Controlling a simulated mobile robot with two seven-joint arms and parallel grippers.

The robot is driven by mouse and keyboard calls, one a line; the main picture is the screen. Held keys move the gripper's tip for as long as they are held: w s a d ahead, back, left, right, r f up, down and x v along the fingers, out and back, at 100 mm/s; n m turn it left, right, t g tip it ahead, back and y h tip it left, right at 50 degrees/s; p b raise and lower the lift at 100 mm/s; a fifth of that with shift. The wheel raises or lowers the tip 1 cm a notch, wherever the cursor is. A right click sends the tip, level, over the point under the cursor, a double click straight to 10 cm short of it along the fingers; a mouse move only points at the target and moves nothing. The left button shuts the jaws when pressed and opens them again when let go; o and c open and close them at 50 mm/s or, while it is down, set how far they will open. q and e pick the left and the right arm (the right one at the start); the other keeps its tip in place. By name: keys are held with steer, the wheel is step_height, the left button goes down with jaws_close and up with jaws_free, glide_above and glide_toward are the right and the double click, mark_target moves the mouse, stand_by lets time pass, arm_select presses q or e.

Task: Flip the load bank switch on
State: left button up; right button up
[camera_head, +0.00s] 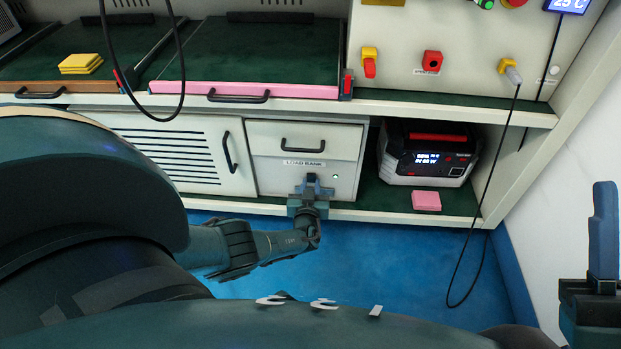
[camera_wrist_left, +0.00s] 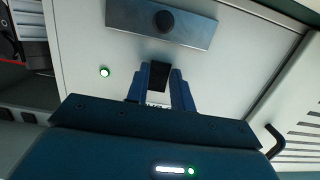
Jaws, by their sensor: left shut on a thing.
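The load bank (camera_head: 265,168) is a pale cabinet unit under the counter, with a "LOAD BANK" label and a black handle above it. My left gripper (camera_head: 311,184) is at its lower front panel and hides the spot it holds. In the left wrist view its blue fingers (camera_wrist_left: 160,88) are shut on a black switch (camera_wrist_left: 159,75) on the pale panel. A small lamp (camera_wrist_left: 104,72) left of the switch glows green. My right gripper (camera_head: 603,235) shows only partly at the right edge, apart from everything; its opening is unclear.
A black power unit (camera_head: 428,158) with a lit display stands right of the load bank, with a pink block (camera_head: 426,201) before it. A cable (camera_head: 487,185) hangs from the upper panel. A vented door (camera_head: 180,150) is left. The blue floor (camera_head: 380,265) is clear.

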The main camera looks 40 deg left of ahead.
stand_by(0.4)
arm_select(q)
steer(key=o, duration=1)
